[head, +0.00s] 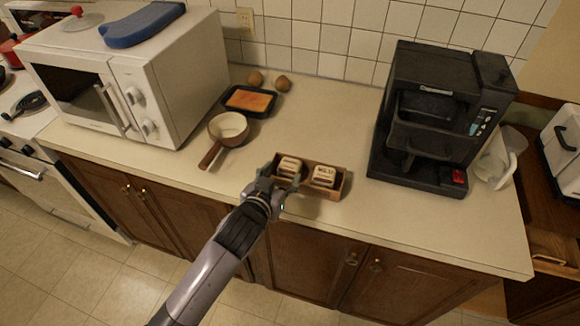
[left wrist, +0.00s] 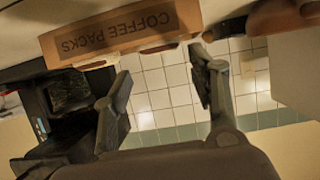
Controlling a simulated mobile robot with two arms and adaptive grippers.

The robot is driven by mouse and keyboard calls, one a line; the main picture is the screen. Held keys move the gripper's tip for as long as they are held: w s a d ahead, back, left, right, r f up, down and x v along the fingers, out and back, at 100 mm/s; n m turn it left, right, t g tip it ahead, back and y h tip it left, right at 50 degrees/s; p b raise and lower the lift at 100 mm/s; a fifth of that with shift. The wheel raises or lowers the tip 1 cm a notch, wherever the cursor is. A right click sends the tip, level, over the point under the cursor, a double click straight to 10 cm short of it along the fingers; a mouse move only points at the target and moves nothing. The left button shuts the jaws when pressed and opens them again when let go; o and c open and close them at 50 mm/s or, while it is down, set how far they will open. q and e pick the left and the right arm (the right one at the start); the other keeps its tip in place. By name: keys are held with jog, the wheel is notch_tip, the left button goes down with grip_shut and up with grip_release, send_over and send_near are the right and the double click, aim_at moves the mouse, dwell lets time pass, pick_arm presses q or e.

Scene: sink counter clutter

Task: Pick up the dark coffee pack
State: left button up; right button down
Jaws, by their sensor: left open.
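An open brown box (head: 337,189) stands near the counter's front edge. It holds a left pack (head: 290,166) and a right pack (head: 323,176), both with pale tops and dark markings; I cannot tell which is the dark coffee pack. My left gripper (head: 279,177) is at the box's left end, close to the left pack and partly in front of it. In the left wrist view the gripper (left wrist: 160,65) has its fingers apart with nothing between them. The box (left wrist: 120,32), lettered "COFFEE PACKS", shows upside down beyond the fingertips, and the packs' faces are hidden there. My right gripper is not in view.
A saucepan (head: 228,126) with its handle toward the front and a black tray (head: 262,110) lie left of the box. A white microwave (head: 150,75) stands farther left. A black coffee machine (head: 440,110) stands right. The counter behind the box is clear.

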aim_at(290, 163)
pick_arm(q)
jog(key=x, duration=0.3)
jog(key=p+x, duration=0.2)
jog(key=x, duration=0.3)
jog(key=shift+r, duration=0.2)
jog(key=shift+w+f, duration=0.2)
jog(key=shift+w, duration=0.1)
jog(key=shift+c, duration=0.5)
jog(key=c, duration=0.5)
jog(key=shift+r, duration=0.1)
